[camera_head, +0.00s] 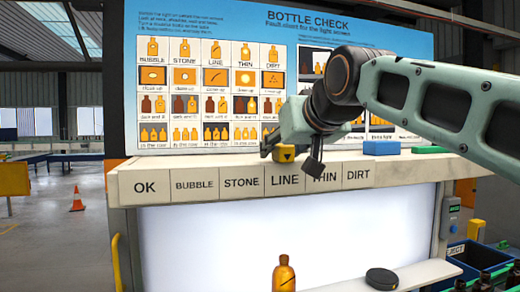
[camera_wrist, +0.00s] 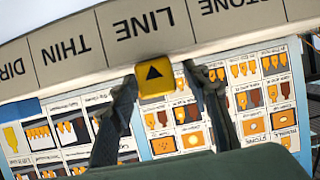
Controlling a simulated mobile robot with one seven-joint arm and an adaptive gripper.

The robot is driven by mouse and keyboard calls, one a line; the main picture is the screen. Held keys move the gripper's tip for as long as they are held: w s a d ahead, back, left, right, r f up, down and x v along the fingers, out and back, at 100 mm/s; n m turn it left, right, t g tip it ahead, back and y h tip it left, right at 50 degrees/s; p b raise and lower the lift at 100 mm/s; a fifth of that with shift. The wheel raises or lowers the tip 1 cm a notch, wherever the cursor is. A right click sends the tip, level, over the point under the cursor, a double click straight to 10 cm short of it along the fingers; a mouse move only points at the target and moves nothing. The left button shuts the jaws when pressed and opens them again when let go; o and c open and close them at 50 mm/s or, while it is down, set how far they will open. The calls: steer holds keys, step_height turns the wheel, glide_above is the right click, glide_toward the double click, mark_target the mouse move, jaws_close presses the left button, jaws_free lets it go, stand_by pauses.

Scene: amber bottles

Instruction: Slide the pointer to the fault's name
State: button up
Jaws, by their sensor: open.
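The pointer is a yellow block (camera_head: 287,153) with a black triangle, on the ledge above the LINE label (camera_head: 285,180). In the wrist view the pointer (camera_wrist: 154,82) also lines up with the LINE label (camera_wrist: 143,24). My gripper (camera_head: 290,158) is open, with one finger on each side of the pointer. In the wrist view a gap shows beside the right finger; contact at the left finger is unclear. An amber bottle (camera_head: 284,273) stands upright before the light screen (camera_head: 210,245). A thin dark slanting mark shows low on it.
The label strip reads OK (camera_head: 145,187), BUBBLE, STONE, LINE, THIN, DIRT. A blue block (camera_head: 381,148) lies on the ledge to the right. A dark round disc (camera_head: 381,279) sits right of the bottle. The picture board (camera_head: 210,80) rises behind the ledge. The ledge left of the pointer looks clear.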

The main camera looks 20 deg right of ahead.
steer(key=v, duration=1.2)
steer(key=s+a+f+g+p, duration=0.2)
steer(key=s+a+f, duration=0.1)
steer(key=f, duration=0.8)
steer(key=s+a+f+g+p, duration=0.1)
steer(key=s+a+f+g, duration=0.2)
steer(key=f, duration=0.9)
steer(key=s+a+f+g+p, duration=0.2)
steer(key=s+a+f+g, duration=0.1)
steer(key=f, duration=0.9)
steer(key=shift+s+a+p, duration=0.3)
steer(key=shift+s+a, duration=0.1)
steer(key=shift+s, duration=0.1)
steer(key=shift+d, duration=0.15)
